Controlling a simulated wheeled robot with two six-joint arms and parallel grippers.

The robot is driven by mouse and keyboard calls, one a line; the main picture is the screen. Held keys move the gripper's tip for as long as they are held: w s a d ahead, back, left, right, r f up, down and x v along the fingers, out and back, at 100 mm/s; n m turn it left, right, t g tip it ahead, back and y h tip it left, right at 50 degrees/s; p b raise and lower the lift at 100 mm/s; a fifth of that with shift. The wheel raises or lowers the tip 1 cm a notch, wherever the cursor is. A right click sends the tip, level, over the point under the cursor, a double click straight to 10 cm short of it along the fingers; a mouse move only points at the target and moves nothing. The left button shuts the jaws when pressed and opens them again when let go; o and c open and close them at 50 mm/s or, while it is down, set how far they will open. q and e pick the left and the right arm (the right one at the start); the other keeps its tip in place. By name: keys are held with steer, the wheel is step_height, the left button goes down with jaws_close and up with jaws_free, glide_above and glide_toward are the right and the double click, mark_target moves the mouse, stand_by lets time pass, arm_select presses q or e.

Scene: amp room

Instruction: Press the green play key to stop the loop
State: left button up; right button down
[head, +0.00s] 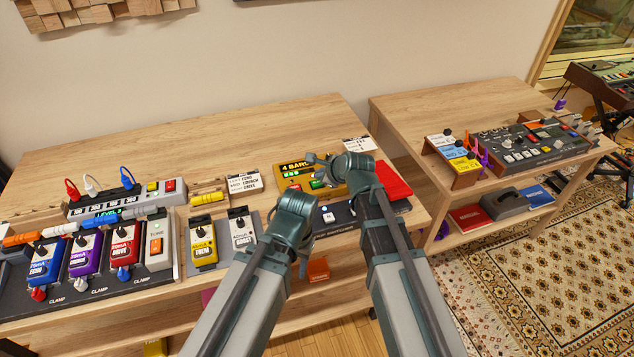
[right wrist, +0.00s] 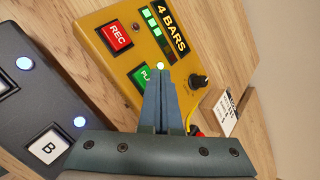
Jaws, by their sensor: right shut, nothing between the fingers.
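The yellow looper box (head: 290,171) with a "4 BARS" display stands near the right end of the left table. Its green play key (head: 317,184) is on its top; in the right wrist view the green key (right wrist: 140,77) shows beside my fingers, partly covered by them. My right gripper (right wrist: 160,80) is shut and empty, its tips over the box at the key's edge; I cannot tell whether they touch. It also shows above the box in the head view (head: 318,168). Green display segments and a small pale light on the box glow. My left arm is at centre; its fingers are not clear.
A red REC key (right wrist: 115,36) and a black knob (right wrist: 198,81) flank the green key. A dark footswitch (right wrist: 30,115) with a B button lies in front. A pedalboard (head: 100,291) fills the left table's front; a second table (head: 440,105) stands right.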

steer(key=shift+f+b, duration=0.4)
steer(key=shift+b, duration=0.05)
steer(key=shift+f+b, duration=0.5)
stand_by(0.8)
steer(key=shift+r, duration=0.1)
steer(key=shift+r+p, duration=0.8)
steer(key=shift+p, duration=0.15)
steer(key=shift+r, duration=0.1)
step_height(320, 180, up, 5)
steer(key=p, duration=0.5)
